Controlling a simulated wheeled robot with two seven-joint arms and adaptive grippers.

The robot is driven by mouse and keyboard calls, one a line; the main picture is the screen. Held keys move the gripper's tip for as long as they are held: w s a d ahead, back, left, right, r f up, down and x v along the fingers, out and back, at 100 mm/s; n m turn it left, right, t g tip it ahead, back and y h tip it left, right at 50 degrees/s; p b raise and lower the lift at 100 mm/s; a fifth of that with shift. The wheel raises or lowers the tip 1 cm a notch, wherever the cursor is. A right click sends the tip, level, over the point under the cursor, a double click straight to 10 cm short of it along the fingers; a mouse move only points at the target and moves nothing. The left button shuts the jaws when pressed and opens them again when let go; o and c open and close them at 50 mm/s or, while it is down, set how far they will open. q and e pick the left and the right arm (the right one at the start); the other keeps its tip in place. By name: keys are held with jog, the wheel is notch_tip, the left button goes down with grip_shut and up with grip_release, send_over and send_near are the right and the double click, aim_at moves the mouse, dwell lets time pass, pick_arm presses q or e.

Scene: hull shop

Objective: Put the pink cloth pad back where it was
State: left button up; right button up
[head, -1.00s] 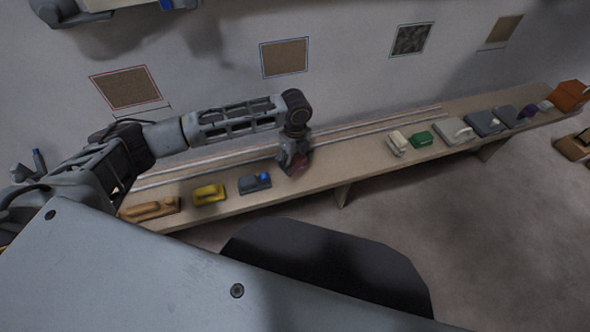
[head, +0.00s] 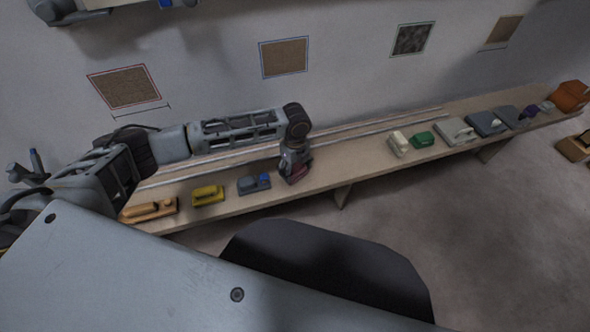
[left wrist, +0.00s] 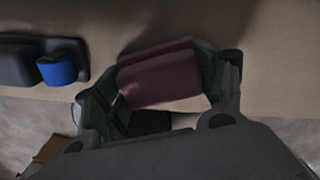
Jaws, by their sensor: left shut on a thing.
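The pink cloth pad (left wrist: 158,72) shows dark pinkish-red between the fingers of my left gripper (left wrist: 160,88) in the left wrist view. The gripper is shut on it. In the head view the left gripper (head: 291,166) points down over the shelf, right of a grey block with a blue knob (head: 254,183). The pad shows there as a small dark red patch (head: 297,175) under the gripper, at or just above the shelf top. I cannot tell whether it touches the shelf. My right gripper is not in view.
The long wooden shelf (head: 350,163) runs along the wall. A yellow block (head: 208,195) and an orange tool (head: 150,210) stand left of the gripper. A cream block (head: 398,143), a green block (head: 422,139) and several others stand to the right. Bare shelf lies between gripper and cream block.

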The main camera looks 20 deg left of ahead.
aim_at(295, 167)
pick_arm(q)
jog(key=shift+f, duration=0.25)
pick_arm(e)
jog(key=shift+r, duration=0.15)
pick_arm(q)
jog(key=o, duration=0.9)
jog(key=shift+f, duration=0.1)
jog(key=shift+o, duration=0.2)
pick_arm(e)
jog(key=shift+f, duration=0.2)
pick_arm(q)
jog(key=shift+r, duration=0.6)
notch_tip(295, 167, up, 11)
jog(key=p, duration=0.2)
jog(key=shift+p, duration=0.4)
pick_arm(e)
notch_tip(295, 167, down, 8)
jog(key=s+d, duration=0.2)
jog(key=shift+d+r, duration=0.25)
